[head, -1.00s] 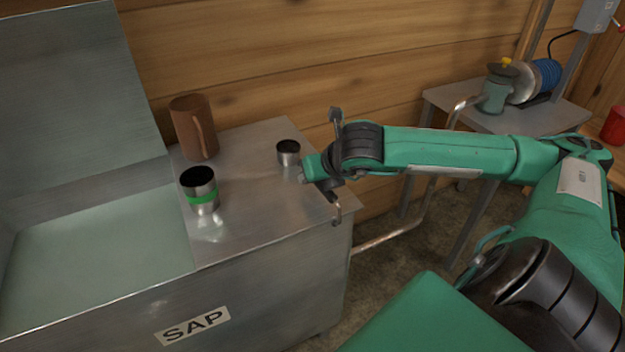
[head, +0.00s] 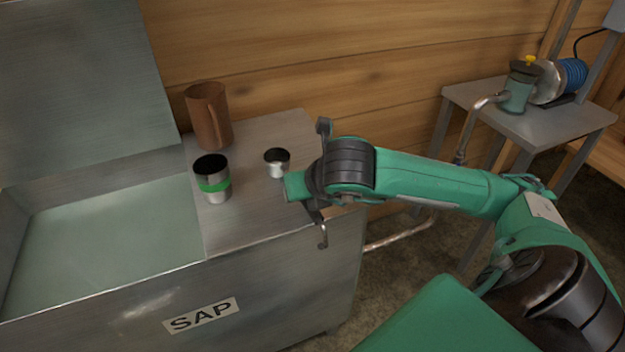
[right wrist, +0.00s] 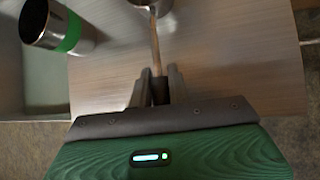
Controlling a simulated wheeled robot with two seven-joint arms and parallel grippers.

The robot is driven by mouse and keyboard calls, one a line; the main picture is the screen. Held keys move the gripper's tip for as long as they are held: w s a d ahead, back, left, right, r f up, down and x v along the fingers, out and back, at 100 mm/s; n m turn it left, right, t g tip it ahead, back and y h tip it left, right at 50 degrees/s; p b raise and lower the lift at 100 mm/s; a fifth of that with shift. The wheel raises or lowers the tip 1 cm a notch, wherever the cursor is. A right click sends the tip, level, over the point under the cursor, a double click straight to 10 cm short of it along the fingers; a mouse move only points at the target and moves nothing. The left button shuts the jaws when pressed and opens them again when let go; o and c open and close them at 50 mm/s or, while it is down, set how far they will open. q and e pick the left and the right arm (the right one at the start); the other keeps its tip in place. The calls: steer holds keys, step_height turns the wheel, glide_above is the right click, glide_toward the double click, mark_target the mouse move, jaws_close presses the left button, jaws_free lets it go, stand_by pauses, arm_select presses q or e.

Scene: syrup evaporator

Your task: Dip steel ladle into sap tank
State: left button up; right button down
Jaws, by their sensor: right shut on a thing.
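The steel ladle shows as a small steel cup (head: 277,163) in the head view, over the right part of the tank's metal top. My right gripper (right wrist: 160,78) is shut on its handle (right wrist: 155,45), which runs away from the fingers to the bowl (right wrist: 158,4) at the top edge of the right wrist view. Whether the bowl touches the top is hard to tell. In the head view my fingers are hidden. The sap tank (head: 130,312), labelled SAP, has its lid raised, with pale liquid (head: 110,235) to the left of the ladle. My left gripper is out of view.
A steel cup with a green band (head: 212,183) stands between the ladle and the open liquid; it also shows in the right wrist view (right wrist: 50,27). A wooden wall is at the back; a side table (head: 560,125) is at right.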

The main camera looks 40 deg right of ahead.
steer(key=a+p, duration=0.1)
steer(key=a, duration=0.1)
steer(key=s+a+p, duration=0.1)
steer(key=a+p, duration=0.1)
steer(key=s+a+p, duration=0.1)
steer(key=a, duration=0.2)
steer(key=shift+a+r, duration=0.1)
steer(key=shift+r, duration=0.05)
steer(key=a, duration=0.2)
steer(key=s+a, duration=0.1)
steer(key=a, duration=0.2)
steer(key=s+a, duration=0.1)
steer(key=a, duration=0.2)
steer(key=shift+s+a+f, duration=0.1)
steer(key=shift+a+f, duration=0.1)
steer(key=shift+f, duration=0.05)
steer(key=shift+s, duration=0.1)
